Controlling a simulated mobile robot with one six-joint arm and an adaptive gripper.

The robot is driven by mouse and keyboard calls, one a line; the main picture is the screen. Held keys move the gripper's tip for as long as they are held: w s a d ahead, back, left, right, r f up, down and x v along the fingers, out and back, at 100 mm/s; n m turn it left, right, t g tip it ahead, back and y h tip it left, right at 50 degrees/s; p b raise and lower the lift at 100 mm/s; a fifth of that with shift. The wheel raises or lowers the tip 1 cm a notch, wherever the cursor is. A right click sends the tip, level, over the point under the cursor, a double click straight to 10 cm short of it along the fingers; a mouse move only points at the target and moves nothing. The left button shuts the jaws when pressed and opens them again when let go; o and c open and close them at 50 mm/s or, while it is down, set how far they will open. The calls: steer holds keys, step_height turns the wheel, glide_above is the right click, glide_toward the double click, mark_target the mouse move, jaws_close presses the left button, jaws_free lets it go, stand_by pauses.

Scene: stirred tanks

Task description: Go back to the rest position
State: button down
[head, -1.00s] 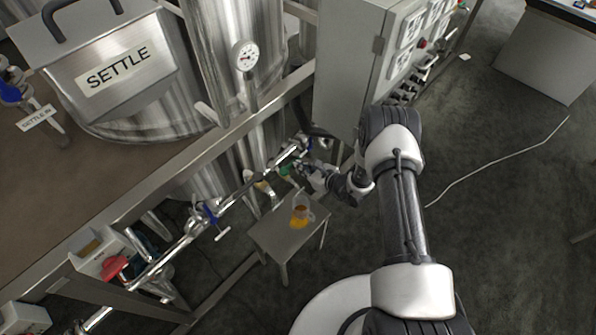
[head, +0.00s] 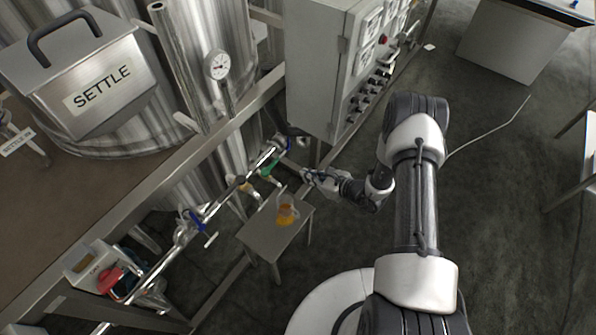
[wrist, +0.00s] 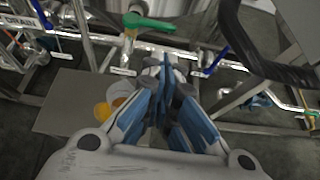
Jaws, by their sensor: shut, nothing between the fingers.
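My gripper (head: 309,174) is at the end of my arm, to the right of the pipe run and above the right side of a small stand. In the wrist view my gripper (wrist: 168,72) has its blue-sided fingers together, with nothing between them. A green-handled valve (head: 268,168) is left of the gripper in the head view; the green handle (wrist: 150,22) shows ahead of the fingers in the wrist view.
A small grey stand (head: 262,240) bears a jug of amber liquid (head: 286,211). The SETTLE tank (head: 95,85) and pipes with blue valves (head: 198,222) are at left. A control cabinet (head: 318,75) stands behind the gripper. Open floor lies right of my arm.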

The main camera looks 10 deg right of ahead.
steer(key=shift+s+d+r, duration=0.2)
steer(key=shift+s+d, duration=0.1)
steer(key=shift+d, duration=0.15)
steer(key=shift+r, duration=0.1)
steer(key=a+r+n+g+y, duration=0.1)
steer(key=a+r+n, duration=0.15)
steer(key=r, duration=0.45)
steer(key=a+r+n+g+y, duration=0.1)
steer(key=a+r+n+g, duration=0.15)
steer(key=r, duration=0.45)
steer(key=s+a+r+n+g, duration=0.2)
steer(key=s+r+n, duration=0.25)
steer(key=r, duration=0.35)
steer(key=s+a+r+n+g, duration=0.1)
steer(key=s+a+r+n, duration=0.15)
steer(key=r+n, duration=0.35)
steer(key=s+d+r+n+g+h, duration=0.25)
steer(key=s+r+n+h, duration=0.2)
steer(key=s+r, duration=0.6)
steer(key=s+d+r+n+t+h, duration=0.4)
steer(key=s+d+r+n+h, duration=0.1)
steer(key=s+d, duration=0.5)
steer(key=shift+s+d+n+t+h, duration=0.25)
steer(key=shift+s+n+t+h, duration=0.15)
steer(key=shift+s+n+h, duration=0.5)
